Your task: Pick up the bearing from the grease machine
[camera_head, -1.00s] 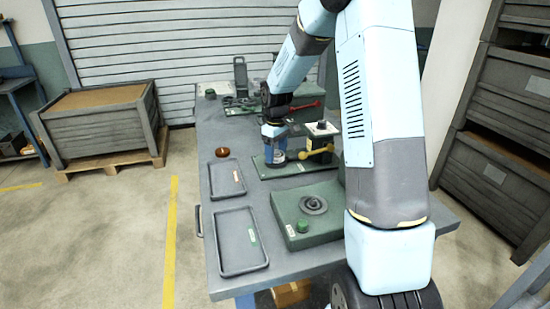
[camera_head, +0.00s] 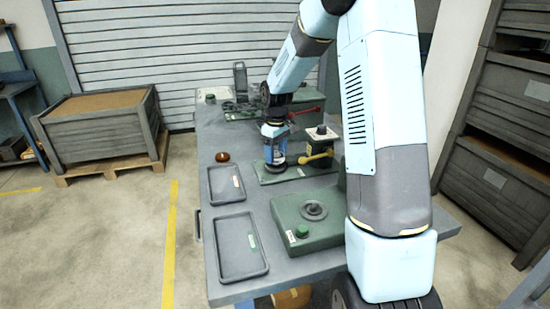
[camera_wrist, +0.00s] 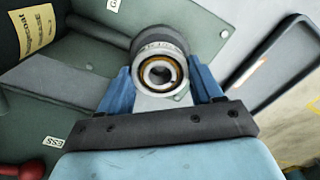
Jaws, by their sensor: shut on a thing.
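The bearing (camera_wrist: 161,74), a metal ring with a brownish inner band, sits between the two blue fingers of my gripper (camera_wrist: 163,88) in the wrist view. The fingers are shut on its sides. In the head view my gripper (camera_head: 275,158) is above the left part of the green base plate (camera_head: 290,175) of the grease machine (camera_head: 320,147). The bearing is hard to make out there. In the wrist view a dark canister with a yellow "GREASE" label (camera_wrist: 37,32) stands at upper left. A dark round part shows just behind the bearing; whether they touch is unclear.
Two grey trays (camera_head: 210,229) lie on the left of the table (camera_head: 212,160). A green block with a round fitting (camera_head: 305,235) stands in front. A yellow lever (camera_head: 316,157) juts close to my gripper's right. Red-handled gear (camera_head: 303,111) is behind.

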